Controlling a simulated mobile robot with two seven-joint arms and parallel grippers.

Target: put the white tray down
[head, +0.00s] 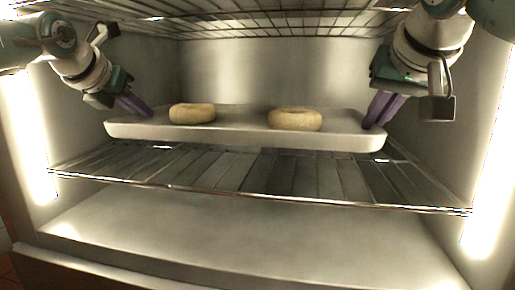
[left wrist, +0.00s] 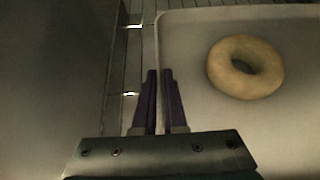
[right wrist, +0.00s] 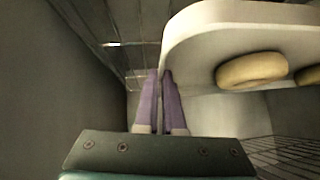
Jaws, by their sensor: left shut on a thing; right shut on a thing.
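The white tray (head: 240,134) is inside a lit metal cabinet, held between my two grippers, and looks level or nearly so. Two doughnuts lie on it, a left one (head: 192,113) and a right one (head: 295,119). My left gripper (head: 141,109) is shut on the tray's left edge; the left wrist view shows its purple fingers (left wrist: 159,100) at the rim. My right gripper (head: 378,112) is shut on the tray's right edge, also seen in the right wrist view (right wrist: 160,100). The tray appears to be above the wire rack (head: 250,190); the gap is hard to judge.
Another wire rack (head: 270,20) hangs above the tray. The cabinet's side walls stand close to both grippers, with bright light strips (head: 25,130) at the front edges. The lower wire rack is bare, and the cabinet floor (head: 240,235) beneath it is clear.

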